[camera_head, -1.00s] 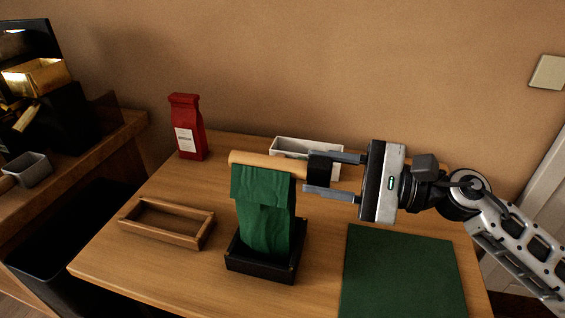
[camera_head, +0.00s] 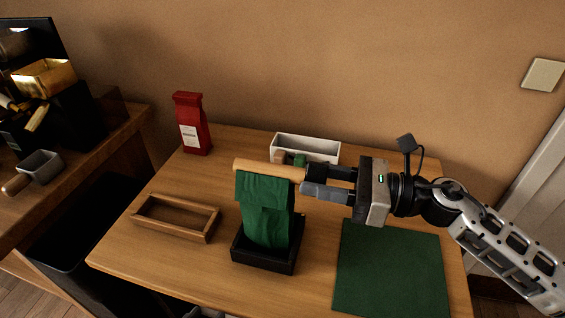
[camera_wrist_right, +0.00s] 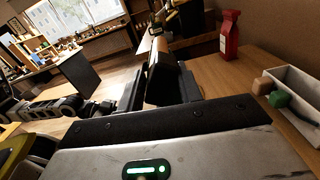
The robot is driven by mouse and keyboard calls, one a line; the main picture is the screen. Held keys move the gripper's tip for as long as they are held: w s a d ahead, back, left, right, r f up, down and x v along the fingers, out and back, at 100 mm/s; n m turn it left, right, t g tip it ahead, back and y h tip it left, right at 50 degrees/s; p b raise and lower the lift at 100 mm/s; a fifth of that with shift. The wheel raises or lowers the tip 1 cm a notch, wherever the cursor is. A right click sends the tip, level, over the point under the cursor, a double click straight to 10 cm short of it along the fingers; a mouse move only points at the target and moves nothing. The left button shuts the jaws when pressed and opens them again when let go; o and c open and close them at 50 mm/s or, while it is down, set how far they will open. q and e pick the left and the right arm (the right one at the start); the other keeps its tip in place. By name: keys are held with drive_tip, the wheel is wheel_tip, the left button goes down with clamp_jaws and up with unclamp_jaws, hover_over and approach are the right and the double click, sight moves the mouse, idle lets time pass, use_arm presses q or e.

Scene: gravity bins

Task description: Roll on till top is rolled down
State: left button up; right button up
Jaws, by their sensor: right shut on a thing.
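A green bag (camera_head: 267,215) stands upright in a black tray (camera_head: 262,262) on the table. A light wooden rod (camera_head: 262,168) lies across its top, and the bag's upper part is folded over below it. My right gripper (camera_head: 305,183) comes in from the right and is shut on the rod's right end. In the right wrist view the rod (camera_wrist_right: 157,52) runs away between the fingers of my right gripper (camera_wrist_right: 160,88). The bag's far side is hidden. My left gripper is not clearly seen.
A red bag (camera_head: 192,123) stands at the back left. A white bin (camera_head: 322,150) holding small items is behind my right gripper. An empty wooden frame (camera_head: 160,230) lies left and a green mat (camera_head: 390,268) right of the tray. A side bench (camera_head: 75,165) is further left.

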use_arm(q)
drive_tip(key=r, duration=0.1)
drive_tip(key=r+p, duration=0.2)
drive_tip(key=shift+w+r, duration=0.3)
drive_tip(key=shift+r, duration=0.05)
use_arm(e)
drive_tip(key=m, duration=0.3)
drive_tip(key=shift+r, duration=0.2)
drive_tip(key=shift+f+m+p, duration=0.15)
drive_tip(key=shift+m+p, duration=0.2)
drive_tip(key=shift+m, duration=0.75)
use_arm(q)
drive_tip(key=shift+s+r, duration=0.1)
drive_tip(key=shift+r, duration=0.05)
use_arm(e)
drive_tip(key=shift+f, duration=0.15)
drive_tip(key=m, duration=0.4)
drive_tip(key=shift+m, duration=0.4)
drive_tip(key=m, duration=0.3)
drive_tip(key=shift+m, duration=0.4)
